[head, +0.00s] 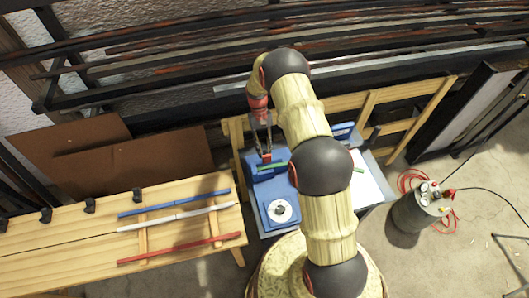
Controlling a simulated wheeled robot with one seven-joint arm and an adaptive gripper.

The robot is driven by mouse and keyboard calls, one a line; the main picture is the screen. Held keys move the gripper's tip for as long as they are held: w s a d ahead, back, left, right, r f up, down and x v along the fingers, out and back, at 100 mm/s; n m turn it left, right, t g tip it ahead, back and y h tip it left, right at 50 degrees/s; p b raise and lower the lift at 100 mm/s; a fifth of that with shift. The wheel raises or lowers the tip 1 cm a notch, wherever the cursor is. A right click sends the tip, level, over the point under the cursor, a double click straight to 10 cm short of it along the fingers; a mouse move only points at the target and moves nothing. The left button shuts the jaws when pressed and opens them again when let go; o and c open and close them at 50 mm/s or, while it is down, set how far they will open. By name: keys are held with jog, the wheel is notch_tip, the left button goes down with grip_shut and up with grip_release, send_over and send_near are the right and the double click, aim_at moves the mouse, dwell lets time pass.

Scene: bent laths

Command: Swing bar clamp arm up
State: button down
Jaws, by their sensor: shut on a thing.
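My gripper (265,152) reaches down from the upper left of my arm over a blue bench fixture (264,186). Its fingers are close together on a small red part, which I take to be the bar clamp arm (266,158). The part is too small to show its angle clearly. A green lath (270,168) lies across the fixture just below the fingertips. Its middle is hidden behind my arm, and a green end shows on the right (358,170). A round pale disc (281,211) sits on the fixture's front part.
A wooden bench (60,262) on the left holds blue (174,203), white (178,215) and red (180,248) laths. A rack of long bars (160,62) runs along the back. A grey canister (420,208) with red hose stands on the floor at right.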

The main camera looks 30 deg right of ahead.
jog(key=shift+w+d+f+g+b, duration=0.4)
jog(key=shift+w+f+g+b, duration=0.1)
jog(key=shift+g+b, duration=0.5)
jog(key=shift+r, duration=0.15)
jog(key=c, duration=1.7)
grip_release()
jog(key=shift+d, duration=0.1)
jog(key=shift+o, duration=0.2)
